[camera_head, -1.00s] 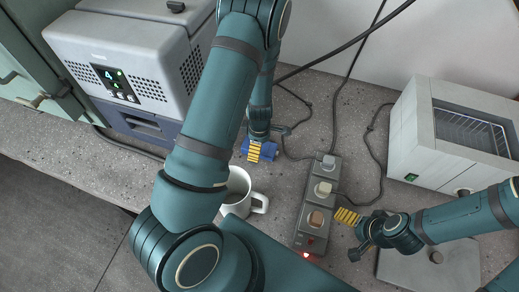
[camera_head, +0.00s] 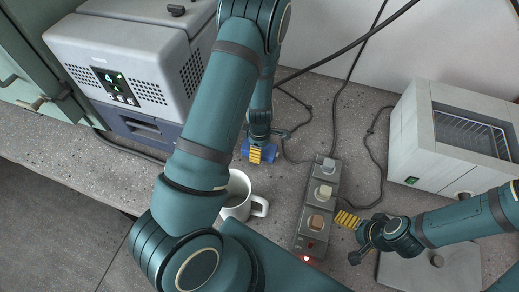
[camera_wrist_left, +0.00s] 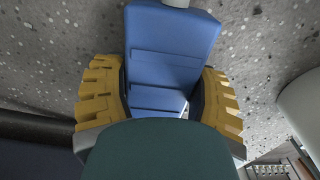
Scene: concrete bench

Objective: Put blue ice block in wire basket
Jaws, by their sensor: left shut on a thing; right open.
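The blue ice block (camera_head: 270,154) is at the bench's middle, partly hidden by my left gripper (camera_head: 257,154) in the head view. My left gripper is shut on it, with yellow fingers on both sides. In the left wrist view the blue ice block (camera_wrist_left: 170,45) lies between the fingers of my left gripper (camera_wrist_left: 160,100); its near end is hidden. I cannot tell whether it touches the bench. My right gripper (camera_head: 347,219) is open and empty, right of the switch strip. I cannot make out a wire basket for certain; wire bars (camera_head: 470,133) show in the white box's opening.
A white mug (camera_head: 238,207) stands in front of the block, beside my left arm. The switch strip (camera_head: 318,205), with a red light, lies right of it. The white box (camera_head: 425,140) stands at right, a grey machine (camera_head: 130,65) at left. Black cables cross the back.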

